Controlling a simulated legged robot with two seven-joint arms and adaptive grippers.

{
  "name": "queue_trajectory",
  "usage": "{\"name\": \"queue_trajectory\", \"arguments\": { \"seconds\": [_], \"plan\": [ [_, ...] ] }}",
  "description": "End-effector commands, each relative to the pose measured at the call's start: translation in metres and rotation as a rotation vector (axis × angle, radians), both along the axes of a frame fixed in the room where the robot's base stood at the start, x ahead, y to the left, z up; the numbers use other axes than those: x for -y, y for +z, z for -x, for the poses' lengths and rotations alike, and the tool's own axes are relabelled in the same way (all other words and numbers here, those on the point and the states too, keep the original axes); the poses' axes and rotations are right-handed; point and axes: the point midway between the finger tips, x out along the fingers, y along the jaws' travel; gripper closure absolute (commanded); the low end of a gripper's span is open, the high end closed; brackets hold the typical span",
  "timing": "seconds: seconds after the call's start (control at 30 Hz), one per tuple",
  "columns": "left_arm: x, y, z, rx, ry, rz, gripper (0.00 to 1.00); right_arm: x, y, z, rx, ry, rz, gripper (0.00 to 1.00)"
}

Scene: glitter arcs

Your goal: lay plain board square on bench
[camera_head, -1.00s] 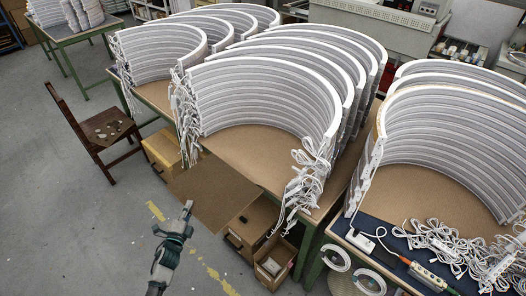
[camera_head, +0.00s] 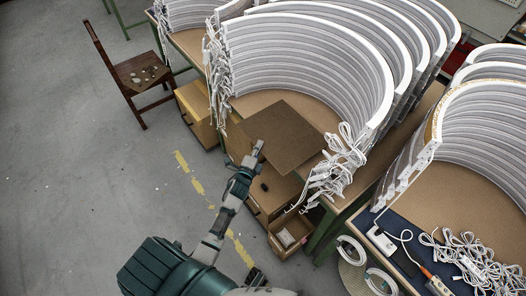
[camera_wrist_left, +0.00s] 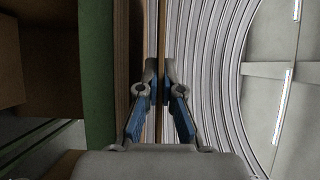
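The plain board (camera_head: 290,138) is a thin brown square in the head view, overlapping the front part of the middle bench (camera_head: 254,101). My left gripper (camera_head: 257,148) is shut on the board's near left edge. In the wrist view its blue fingers (camera_wrist_left: 159,88) meet on the thin board, seen edge-on (camera_wrist_left: 162,30). The board appears slightly above the bench top; whether any part touches is unclear. Its far side lies in front of the white arcs. My right gripper cannot be made out in either view.
White ribbed arcs (camera_head: 318,62) stand on the bench behind the board. White cable bundles hang at their left (camera_head: 217,75) and right (camera_head: 338,165) ends. An open drawer (camera_head: 290,232) is below the bench. A chair (camera_head: 140,75) stands left; floor there is clear.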

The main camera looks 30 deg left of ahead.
Motion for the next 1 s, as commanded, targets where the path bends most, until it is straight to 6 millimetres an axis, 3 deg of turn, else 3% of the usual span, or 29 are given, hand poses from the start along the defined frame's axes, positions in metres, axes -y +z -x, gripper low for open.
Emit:
{"name": "queue_trajectory", "arguments": {
  "seconds": [0.13, 0.37, 0.77, 0.8, 0.9, 1.0],
  "plan": [
    [0.009, -0.003, -0.007, 0.0, 0.0, -0.002, 1.0, -0.002, 0.005, -0.01, 0.014, -0.001, -0.003, 0.6],
    [0.011, -0.034, -0.007, -0.003, 0.0, -0.001, 1.0, -0.004, 0.022, -0.012, 0.01, -0.004, -0.008, 0.6],
    [0.01, -0.038, -0.007, 0.0, 0.0, -0.002, 1.0, -0.004, 0.028, -0.016, 0.014, -0.004, -0.006, 0.6],
    [0.009, -0.038, -0.007, 0.0, 0.0, -0.002, 0.88, -0.004, 0.029, -0.016, 0.014, -0.004, -0.006, 0.6],
    [0.009, -0.037, -0.007, 0.0, 0.0, -0.002, 0.69, -0.004, 0.028, -0.015, 0.012, -0.004, -0.005, 0.6],
    [0.01, -0.037, -0.007, 0.0, 0.0, -0.002, 0.69, -0.004, 0.028, -0.016, 0.012, -0.004, -0.005, 0.6]
  ]
}}
